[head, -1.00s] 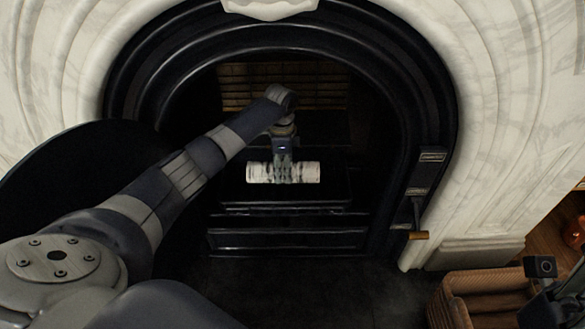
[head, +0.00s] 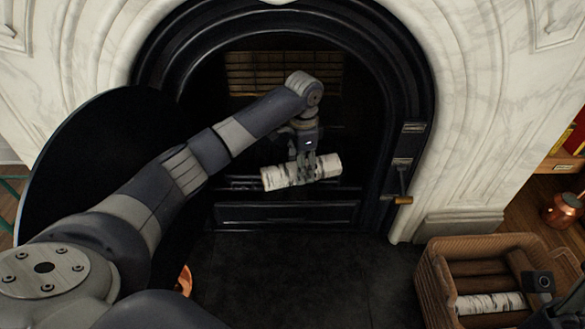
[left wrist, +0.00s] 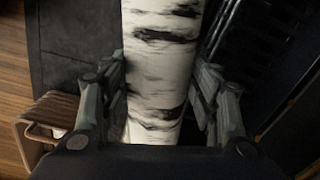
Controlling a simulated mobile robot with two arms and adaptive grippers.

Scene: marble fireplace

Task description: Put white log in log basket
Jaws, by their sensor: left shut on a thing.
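A white birch log (head: 278,177) with dark marks is held in front of the fireplace opening in the head view, slightly tilted with its right end higher. My left gripper (head: 307,170) is shut around its middle from above. In the left wrist view, the log (left wrist: 160,50) lies between both fingers. The wicker log basket (head: 432,290) stands on the floor at the lower right, apart from the held log. Another white log (head: 490,303) lies in it among brown logs (head: 480,268). A dark part of my right arm partly covers the basket's right side; its fingers are not clear.
The black fireplace surround (head: 415,100) has a small handle (head: 403,199) sticking out at its right. A black round panel (head: 75,185) stands at the left. Dark hearth floor (head: 320,275) is clear between fireplace and basket. A copper pot (head: 560,210) sits at far right.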

